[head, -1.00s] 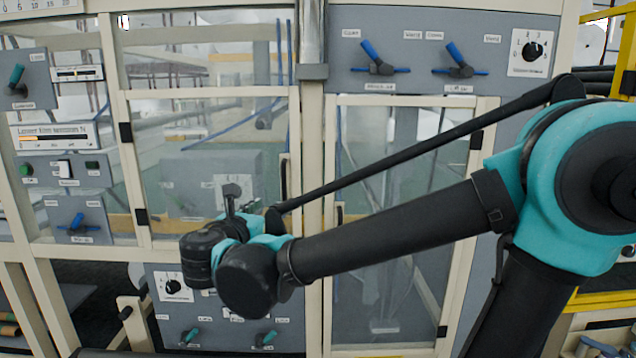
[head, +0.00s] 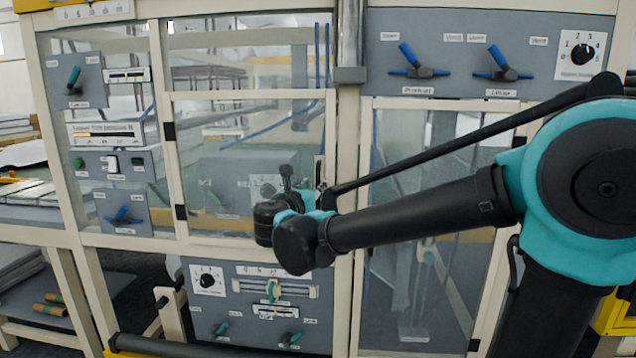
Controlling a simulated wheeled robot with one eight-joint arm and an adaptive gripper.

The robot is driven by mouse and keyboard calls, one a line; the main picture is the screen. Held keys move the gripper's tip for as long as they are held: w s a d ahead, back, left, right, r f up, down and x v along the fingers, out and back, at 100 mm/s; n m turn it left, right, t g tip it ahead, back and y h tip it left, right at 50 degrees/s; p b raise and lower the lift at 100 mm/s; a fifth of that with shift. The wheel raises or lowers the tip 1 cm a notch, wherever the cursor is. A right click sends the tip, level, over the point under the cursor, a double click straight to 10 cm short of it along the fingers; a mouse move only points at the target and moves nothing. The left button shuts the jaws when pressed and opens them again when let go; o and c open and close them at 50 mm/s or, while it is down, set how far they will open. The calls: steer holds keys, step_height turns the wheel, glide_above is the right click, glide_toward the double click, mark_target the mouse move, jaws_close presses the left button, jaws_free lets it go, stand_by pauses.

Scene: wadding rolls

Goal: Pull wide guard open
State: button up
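The guard on the left is a clear-paned door in a cream frame (head: 250,94), with dark hinges on its left side. It appears shut, and I take it as the wide guard. Its upright handle (head: 319,170) is at its right edge, partly behind my arm. My gripper (head: 287,178) is in front of the lower right of this pane, just left of the handle in the picture. My wrist hides most of the gripper, so I cannot tell its opening or any contact. A second clear guard (head: 371,290) on the right also appears shut.
A grey panel with blue-handled valves (head: 418,70) and a black dial (head: 582,53) is above the right guard. A lower panel (head: 240,330) has a dial and slider. Left are small control boxes (head: 115,162). A dark rail (head: 150,345) runs along the bottom.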

mark_target(317, 182)
steer(key=shift+x, duration=2.35)
jaws_close()
